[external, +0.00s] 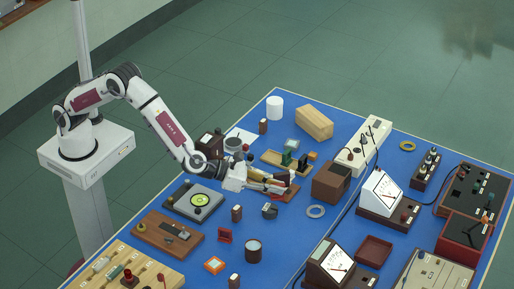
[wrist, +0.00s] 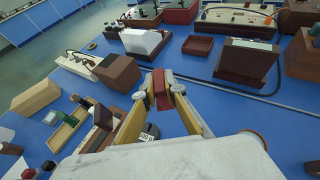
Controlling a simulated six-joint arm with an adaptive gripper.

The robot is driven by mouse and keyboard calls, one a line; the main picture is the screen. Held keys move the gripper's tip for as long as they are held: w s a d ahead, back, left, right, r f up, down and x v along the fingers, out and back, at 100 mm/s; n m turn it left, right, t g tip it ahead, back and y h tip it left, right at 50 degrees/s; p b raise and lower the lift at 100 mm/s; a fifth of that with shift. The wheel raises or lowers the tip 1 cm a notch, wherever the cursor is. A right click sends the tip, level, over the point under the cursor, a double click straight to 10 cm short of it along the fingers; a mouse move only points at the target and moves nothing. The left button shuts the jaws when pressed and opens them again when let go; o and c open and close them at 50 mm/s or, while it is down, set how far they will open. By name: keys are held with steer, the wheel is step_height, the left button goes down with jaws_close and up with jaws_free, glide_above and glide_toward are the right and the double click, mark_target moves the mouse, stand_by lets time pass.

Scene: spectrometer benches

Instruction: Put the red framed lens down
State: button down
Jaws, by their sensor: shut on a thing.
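My gripper (external: 280,187) reaches out over the middle of the blue table. In the wrist view its two yellowish fingers (wrist: 161,88) are shut on the red framed lens (wrist: 161,92), which shows as a narrow dark red piece between the fingertips. Its glass cannot be made out from this angle. In the external view the held lens is small and mostly lost among the fingers. Whether it touches the table cannot be told.
A grey ring (external: 316,211) and a small dark meter (external: 269,210) lie near my gripper. A red piece (external: 225,235) and an orange framed piece (external: 215,265) are nearer the front. Blue surface is bare around the ring.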

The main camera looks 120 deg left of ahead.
steer(key=w+d+f+m+t+h, duration=0.1)
steer(key=d+f+m+h, duration=0.1)
steer(key=d, duration=0.3)
steer(key=shift+d+f+h, duration=0.3)
steer(key=shift+d+f, duration=0.05)
steer(key=shift+f, duration=0.15)
steer(key=shift+f, duration=0.1)
steer(key=shift+f, duration=3.05)
steer(key=shift+f, duration=1.85)
steer(key=shift+f, duration=0.15)
